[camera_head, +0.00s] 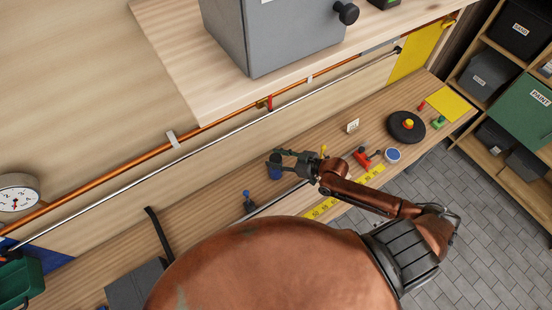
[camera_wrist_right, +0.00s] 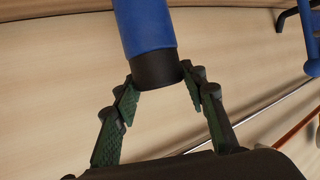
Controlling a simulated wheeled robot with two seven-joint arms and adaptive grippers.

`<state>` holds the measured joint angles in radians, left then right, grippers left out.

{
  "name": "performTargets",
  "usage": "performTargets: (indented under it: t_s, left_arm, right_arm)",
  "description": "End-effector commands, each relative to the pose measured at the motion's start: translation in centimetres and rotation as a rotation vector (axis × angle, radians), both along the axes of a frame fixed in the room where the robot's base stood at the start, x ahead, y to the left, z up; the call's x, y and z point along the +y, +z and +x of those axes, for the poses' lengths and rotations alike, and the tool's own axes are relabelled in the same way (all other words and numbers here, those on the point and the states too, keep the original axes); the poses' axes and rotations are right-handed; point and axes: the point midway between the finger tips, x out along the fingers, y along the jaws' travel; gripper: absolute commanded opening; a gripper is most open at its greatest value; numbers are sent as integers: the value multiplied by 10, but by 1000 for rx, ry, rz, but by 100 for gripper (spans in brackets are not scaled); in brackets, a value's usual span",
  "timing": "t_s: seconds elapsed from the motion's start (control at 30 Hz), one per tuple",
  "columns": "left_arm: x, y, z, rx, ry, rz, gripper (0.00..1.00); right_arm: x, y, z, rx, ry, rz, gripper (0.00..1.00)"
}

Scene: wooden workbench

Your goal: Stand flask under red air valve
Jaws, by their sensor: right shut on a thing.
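A blue flask (camera_head: 274,173) with a dark end is at my right gripper (camera_head: 280,163), over the workbench. In the right wrist view the blue flask (camera_wrist_right: 147,25) has its black end (camera_wrist_right: 156,69) between the two fingers of my right gripper (camera_wrist_right: 164,88), which is shut on it. A small red valve (camera_head: 264,103) sits on the copper pipe under the upper shelf's edge, above and left of the gripper in the head view. The flask is apart from the valve. My left gripper is out of view.
The copper pipe (camera_head: 150,155) and a thin silver pipe (camera_head: 225,130) run along the back wall. A red tool (camera_head: 362,157), a blue-and-white round item (camera_head: 392,155) and a black disc (camera_head: 401,131) lie to the right.

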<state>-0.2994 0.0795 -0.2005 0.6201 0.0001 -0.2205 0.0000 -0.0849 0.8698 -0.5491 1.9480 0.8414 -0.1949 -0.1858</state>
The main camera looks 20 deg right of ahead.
Motion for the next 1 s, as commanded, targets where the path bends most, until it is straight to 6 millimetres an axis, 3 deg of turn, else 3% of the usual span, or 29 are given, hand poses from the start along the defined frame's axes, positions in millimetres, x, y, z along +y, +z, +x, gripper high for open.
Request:
performTargets:
  t_s: [0.13, 0.37, 0.4, 0.6, 1.0]
  left_arm:
    - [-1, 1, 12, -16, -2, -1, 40]
    - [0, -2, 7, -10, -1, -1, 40]
    - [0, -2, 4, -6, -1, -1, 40]
    - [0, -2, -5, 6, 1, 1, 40]
    - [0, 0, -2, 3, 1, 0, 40]
  right_arm:
    - [0, 0, 1, -6, 0, 1, 0]
    - [0, -4, 0, -4, -1, 1, 0]
    - [-1, -5, 0, -2, -1, 1, 41]
    - [-1, -4, 0, -1, -2, 0, 55]
    - [-3, 0, -3, -1, -2, -2, 57]
